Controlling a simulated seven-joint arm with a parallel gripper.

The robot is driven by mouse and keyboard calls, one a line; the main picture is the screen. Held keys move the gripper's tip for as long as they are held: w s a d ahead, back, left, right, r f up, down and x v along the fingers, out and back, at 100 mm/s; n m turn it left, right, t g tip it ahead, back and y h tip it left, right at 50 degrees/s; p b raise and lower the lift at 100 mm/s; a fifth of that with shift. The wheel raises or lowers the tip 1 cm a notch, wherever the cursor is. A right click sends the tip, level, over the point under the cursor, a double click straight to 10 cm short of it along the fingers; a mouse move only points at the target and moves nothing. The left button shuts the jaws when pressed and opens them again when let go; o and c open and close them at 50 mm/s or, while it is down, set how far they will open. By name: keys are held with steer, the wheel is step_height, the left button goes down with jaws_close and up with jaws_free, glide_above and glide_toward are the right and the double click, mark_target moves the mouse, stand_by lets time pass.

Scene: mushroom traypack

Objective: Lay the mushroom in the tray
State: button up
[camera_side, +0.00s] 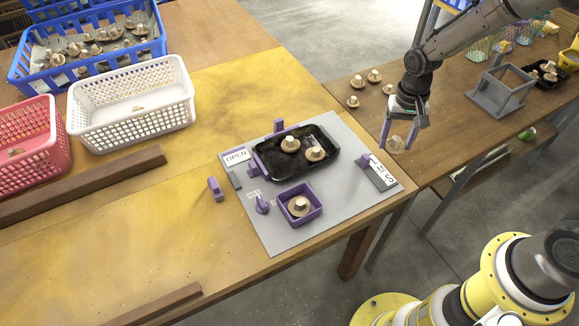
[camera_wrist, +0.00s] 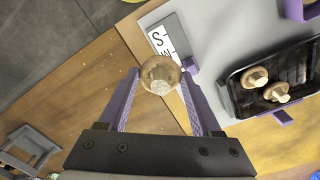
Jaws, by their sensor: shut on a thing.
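My gripper (camera_side: 404,135) is shut on a pale brown mushroom (camera_side: 396,145), held in the air right of the grey board. In the wrist view the mushroom (camera_wrist: 160,75) sits between the purple fingers, its whitish stem facing the camera. The black tray (camera_side: 265,167) lies on the grey board, left of my gripper, with two mushrooms (camera_side: 290,144) in it, stems up. The tray (camera_wrist: 235,97) also shows at the right of the wrist view.
A purple square holder (camera_side: 283,201) with one mushroom stands in front of the tray. Purple posts (camera_side: 279,126) stand at the tray's edge. Loose mushrooms (camera_side: 374,76) lie on the wooden table behind my gripper. A grey frame stand (camera_side: 502,92) is at the right. White (camera_side: 132,110) and blue baskets stand left.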

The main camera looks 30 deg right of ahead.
steer(key=m, duration=0.3)
steer(key=shift+a+r+m, duration=0.15)
steer(key=shift+r+m, duration=0.15)
steer(key=shift+m, duration=0.1)
steer(key=m, duration=0.3)
steer(key=shift+w+a+r, duration=0.1)
steer(key=shift+a+r, duration=0.15)
steer(key=shift+a, duration=0.1)
steer(key=m, duration=0.2)
steer(key=a+m, duration=0.1)
steer(key=shift+w+r+m, duration=0.1)
steer(key=shift+r+m, duration=0.2)
steer(key=shift+m, duration=0.1)
steer(key=a+r+m, duration=0.3)
steer(key=a+m, duration=0.5)
steer(key=m, duration=0.4)
glide_above(288, 170)
steer(key=shift+m, duration=0.3)
step_height(288, 170, down, 9)
steer(key=shift+d+r, duration=0.1)
steer(key=shift+d, duration=0.05)
steer(key=shift+w+f, duration=0.15)
steer(key=shift+f, duration=1.75)
steer(key=shift+f, duration=0.1)
